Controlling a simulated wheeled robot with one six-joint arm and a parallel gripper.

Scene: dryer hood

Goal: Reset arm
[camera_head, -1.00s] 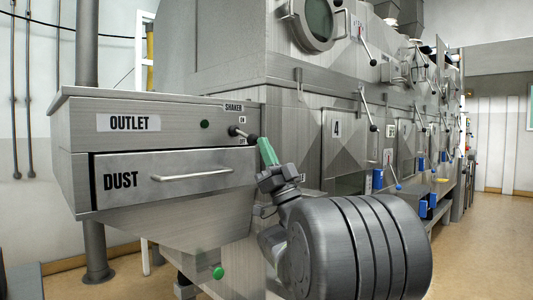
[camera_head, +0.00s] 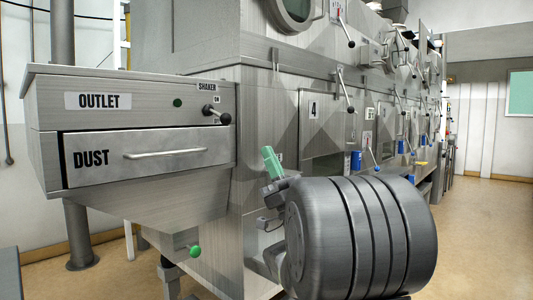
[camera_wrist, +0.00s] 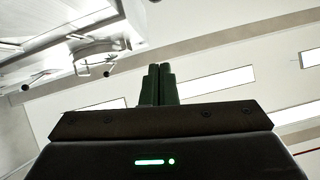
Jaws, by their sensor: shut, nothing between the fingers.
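My gripper (camera_head: 271,161) shows in the head view with its green fingers together and pointing up, just above my large grey arm link. Its fingers (camera_wrist: 158,84) also show in the wrist view, shut side by side with nothing between them. The gripper is apart from the shaker lever (camera_head: 217,115), which is up and to its left on the outlet box. Part of my arm behind the large grey link is hidden.
The outlet box (camera_head: 132,105) with its shut dust drawer (camera_head: 146,155) stands at left. The steel dryer wall (camera_head: 270,110) with door levers runs back to the right. Open floor (camera_head: 480,235) lies at right. The wrist view faces the ceiling lights (camera_wrist: 212,81).

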